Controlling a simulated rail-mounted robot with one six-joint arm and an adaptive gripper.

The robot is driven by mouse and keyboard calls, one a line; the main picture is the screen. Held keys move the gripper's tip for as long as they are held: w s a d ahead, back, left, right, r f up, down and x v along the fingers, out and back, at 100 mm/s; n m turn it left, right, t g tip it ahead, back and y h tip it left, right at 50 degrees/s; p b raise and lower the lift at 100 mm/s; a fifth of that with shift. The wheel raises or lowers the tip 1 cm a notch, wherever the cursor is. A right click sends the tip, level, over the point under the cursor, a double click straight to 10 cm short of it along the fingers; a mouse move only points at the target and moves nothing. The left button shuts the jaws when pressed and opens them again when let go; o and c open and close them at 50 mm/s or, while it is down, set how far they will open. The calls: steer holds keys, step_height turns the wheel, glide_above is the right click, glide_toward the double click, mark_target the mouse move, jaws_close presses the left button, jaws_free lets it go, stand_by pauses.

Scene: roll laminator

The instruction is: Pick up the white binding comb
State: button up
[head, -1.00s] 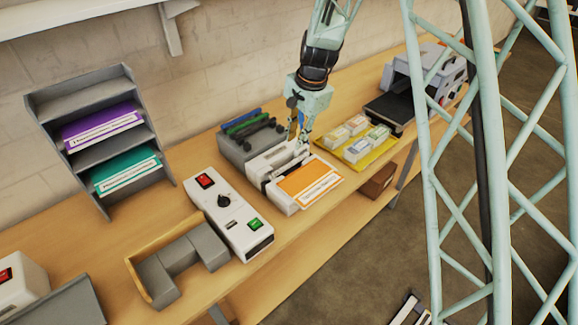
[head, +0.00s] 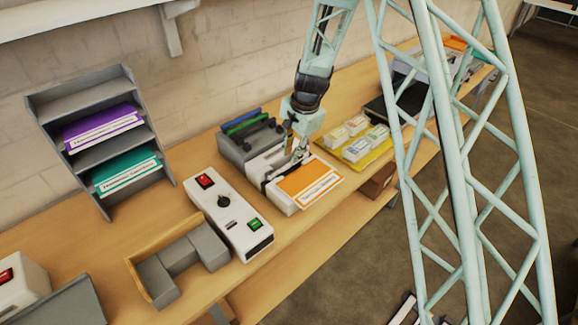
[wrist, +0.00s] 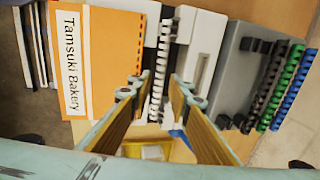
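The white binding comb (wrist: 160,62) shows in the wrist view as a narrow toothed strip. It lies on the white binding machine (wrist: 197,45), along the punched edge of the orange document (wrist: 100,45). My gripper (wrist: 162,94) is open, with one finger on each side of the comb's line. I see no clear contact between the fingers and the comb. In the head view my gripper (head: 296,147) is low over the machine (head: 282,205), behind the orange document (head: 311,183). There the fingers and machine largely hide the comb.
A grey rack (head: 236,147) with black, green and blue combs stands close behind the machine. A yellow tray (head: 370,156) with small boxes lies to the right. A white control box (head: 228,213) stands to the left. A brick wall runs behind the bench.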

mark_target(289, 165)
steer(key=shift+f, duration=0.3)
steer(key=shift+p+x, duration=0.4)
steer(key=shift+x, duration=2.1)
steer(key=shift+a, duration=0.1)
steer(key=shift+c, duration=0.2)
steer(key=c, duration=0.5)
steer(key=shift+r, duration=0.25)
steer(key=shift+w+a+v, duration=0.1)
steer(key=shift+v, duration=0.65)
steer(key=shift+w+a+v, duration=0.15)
steer(key=shift+v, duration=0.55)
steer(key=s+d+b, duration=0.1)
steer(key=s, duration=0.4)
steer(key=s+d+r+b, duration=0.1)
steer(key=s+d+b, duration=0.1)
steer(key=s, duration=0.3)
steer(key=s+d+b, duration=0.1)
steer(key=s+d, duration=0.1)
steer(key=s, duration=0.3)
steer(key=shift+d+r+b, duration=0.2)
steer(key=shift+r+b, duration=0.15)
